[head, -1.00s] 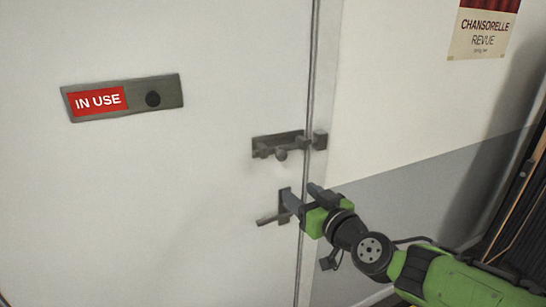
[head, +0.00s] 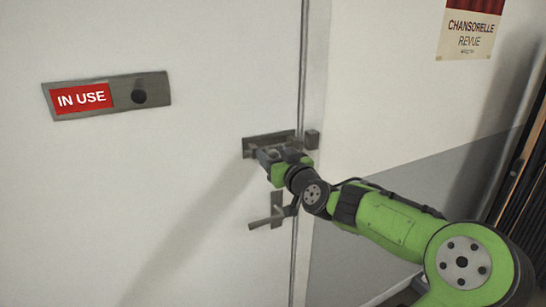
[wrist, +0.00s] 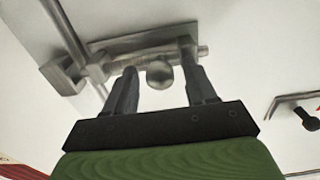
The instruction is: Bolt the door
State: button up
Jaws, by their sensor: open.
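The white door (head: 190,200) stands closed, or nearly so, against its frame. A grey slide bolt (head: 262,141) is mounted on it near the edge. Its keeper block (head: 312,140) is on the frame, just right of the door gap. My gripper (head: 267,156) is at the bolt, hiding part of it. In the wrist view the bolt's round knob (wrist: 159,76) sits between my gripper's open fingers (wrist: 158,58), with space visible on both sides. The bar (wrist: 150,56) runs across behind the fingers. The keeper (wrist: 60,78) shows at left there; I cannot tell whether the bar enters it.
A lever handle (head: 267,222) sits below the bolt, close under my wrist. An "IN USE" sign plate (head: 107,97) is on the door at left. A poster (head: 469,28) hangs on the right wall. Dark panels (head: 522,190) stand at far right.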

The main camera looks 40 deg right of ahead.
jog(key=shift+w+d, duration=0.1)
jog(key=shift+w, duration=0.3)
grip_shut()
jog(key=d, duration=0.1)
jog(key=s+d, duration=0.1)
jog(key=d, duration=0.2)
jog(key=shift+s+d, duration=0.25)
jog(key=shift+d, duration=0.05)
grip_release()
jog(key=shift+d, duration=0.15)
